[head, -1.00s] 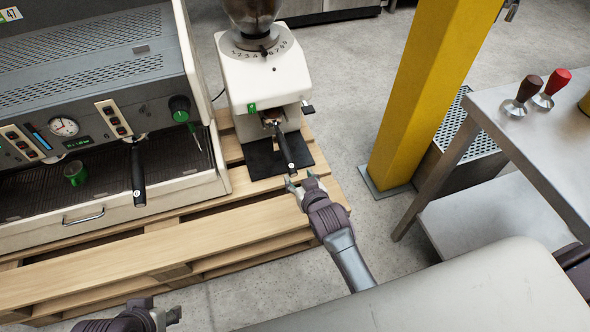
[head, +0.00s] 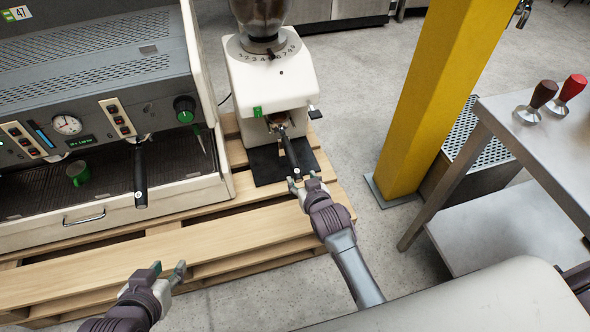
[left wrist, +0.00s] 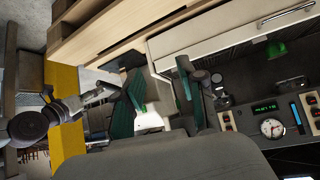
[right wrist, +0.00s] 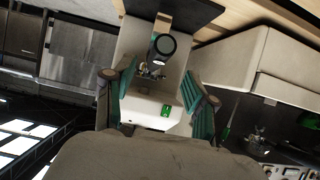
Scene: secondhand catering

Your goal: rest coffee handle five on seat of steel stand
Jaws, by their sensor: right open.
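A coffee handle with a black grip (head: 290,150) sits in the white grinder (head: 272,80), pointing toward me. Its round end (right wrist: 163,45) shows ahead between the right fingers in the right wrist view. My right gripper (head: 303,184) is open just at that grip end, not closed on it. Another black coffee handle (head: 140,178) hangs from the coffee machine. I cannot read a number five on either handle. My left gripper (head: 168,270) is open and empty above the pallet's front edge. I cannot make out a separate steel stand with a seat; a steel table (head: 505,108) stands at right.
The coffee machine (head: 80,70) and grinder stand on a wooden pallet (head: 120,265). A green cup (head: 78,173) sits in the machine's tray area. A yellow post (head: 420,95) stands between grinder and table. Two tampers (head: 535,102) (head: 568,94) stand on the table.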

